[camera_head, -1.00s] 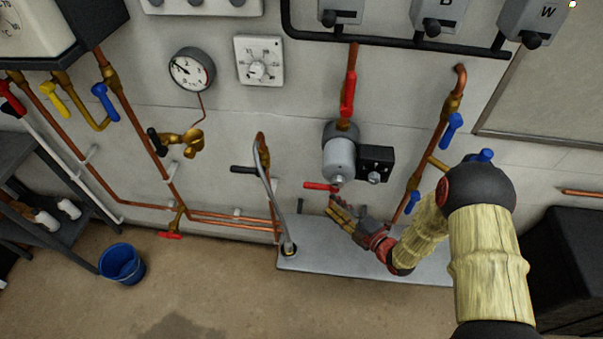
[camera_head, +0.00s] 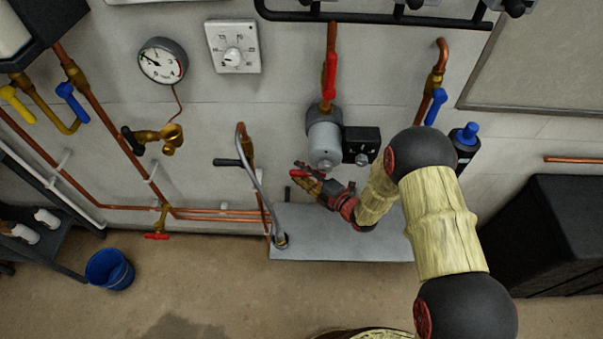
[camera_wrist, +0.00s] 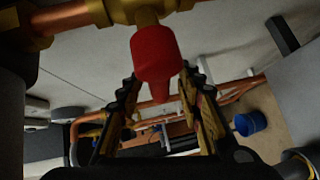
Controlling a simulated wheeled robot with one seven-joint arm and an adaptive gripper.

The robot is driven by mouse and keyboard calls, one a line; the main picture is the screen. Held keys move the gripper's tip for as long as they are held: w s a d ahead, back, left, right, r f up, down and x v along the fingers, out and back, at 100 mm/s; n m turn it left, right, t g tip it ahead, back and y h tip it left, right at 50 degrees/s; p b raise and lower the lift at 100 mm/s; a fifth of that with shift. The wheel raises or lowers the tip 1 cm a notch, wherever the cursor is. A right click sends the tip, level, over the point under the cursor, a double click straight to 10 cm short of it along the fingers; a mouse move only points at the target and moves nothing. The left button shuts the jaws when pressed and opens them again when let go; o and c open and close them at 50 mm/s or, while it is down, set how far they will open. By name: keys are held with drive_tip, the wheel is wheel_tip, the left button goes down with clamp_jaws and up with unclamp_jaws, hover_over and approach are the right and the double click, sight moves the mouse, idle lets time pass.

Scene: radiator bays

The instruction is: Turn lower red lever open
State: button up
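The lower red lever (camera_head: 302,174) is under the grey pump (camera_head: 324,140), partly hidden by my gripper (camera_head: 304,182) in the head view. In the wrist view the lever (camera_wrist: 156,55) hangs from a brass valve body (camera_wrist: 138,8), its narrow end toward the space between my fingertips (camera_wrist: 160,82). My two fingers stand apart, one on each side, with gaps visible beside the lever's tip. The gripper looks open. The upper red lever (camera_head: 330,75) points along its copper pipe above the pump.
A grey ledge (camera_head: 340,246) lies below my gripper. A bent grey pipe (camera_head: 256,180) and a black-handled valve (camera_head: 228,162) are to the left. A black control box (camera_head: 361,146) sits beside the pump. A blue bucket (camera_head: 109,268) stands on open floor.

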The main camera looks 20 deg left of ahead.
drive_tip(key=shift+c, duration=0.3)
clamp_jaws()
idle(0.6)
